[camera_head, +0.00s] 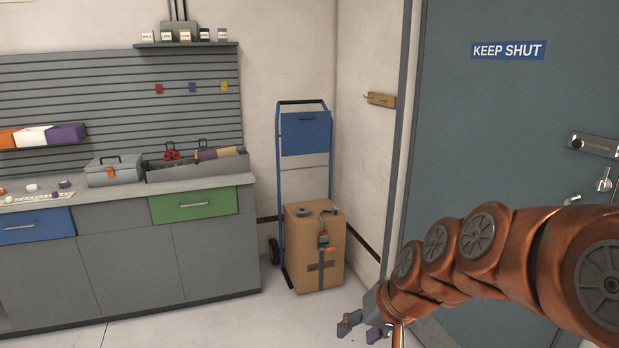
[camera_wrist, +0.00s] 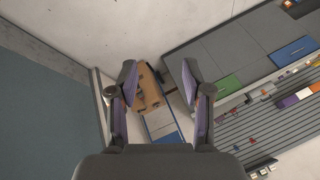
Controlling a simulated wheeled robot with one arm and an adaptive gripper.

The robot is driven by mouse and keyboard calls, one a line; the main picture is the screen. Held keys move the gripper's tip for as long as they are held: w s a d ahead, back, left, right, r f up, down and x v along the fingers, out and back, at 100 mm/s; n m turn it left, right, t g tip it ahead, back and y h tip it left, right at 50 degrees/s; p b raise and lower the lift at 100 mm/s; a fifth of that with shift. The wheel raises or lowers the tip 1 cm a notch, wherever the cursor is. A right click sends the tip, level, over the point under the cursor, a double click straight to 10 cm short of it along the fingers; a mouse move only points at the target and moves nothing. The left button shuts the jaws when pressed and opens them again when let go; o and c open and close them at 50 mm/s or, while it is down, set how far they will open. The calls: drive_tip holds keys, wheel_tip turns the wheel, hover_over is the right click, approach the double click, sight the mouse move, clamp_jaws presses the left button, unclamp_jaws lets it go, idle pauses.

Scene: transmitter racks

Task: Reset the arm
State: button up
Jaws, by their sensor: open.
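My arm, copper-coloured with grey joint caps, reaches in from the right in the head view, in front of the grey-blue door. My gripper (camera_head: 362,332) is at its end, low in the picture, in front of the hand truck and box. In the wrist view my gripper (camera_wrist: 158,84) has its two fingers apart with nothing held between them. The cardboard box (camera_wrist: 150,95) shows beyond the fingers, well away from them.
A blue hand truck (camera_head: 304,140) bears a cardboard box (camera_head: 335,265) in the corner. The workbench (camera_head: 125,255) at left has a grey toolbox (camera_head: 114,175) and a green drawer (camera_head: 193,204). The door (camera_head: 510,130) reads KEEP SHUT.

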drive_tip(key=s+d+f+g+h, duration=0.1)
drive_tip(key=s+d+g, duration=0.1)
drive_tip(key=s, duration=0.6)
drive_tip(key=s+d+f+g+h, duration=0.1)
drive_tip(key=s+d, duration=0.3)
drive_tip(key=s, duration=0.5)
drive_tip(key=s+d+f+g+h, duration=0.2)
drive_tip(key=s+d+g, duration=0.1)
drive_tip(key=s, duration=0.5)
drive_tip(key=shift+s+f+p, duration=0.15)
drive_tip(key=shift+f+p, duration=0.15)
drive_tip(key=shift+c, duration=0.7)
drive_tip(key=shift+a+n, duration=0.1)
drive_tip(key=shift+n, duration=0.2)
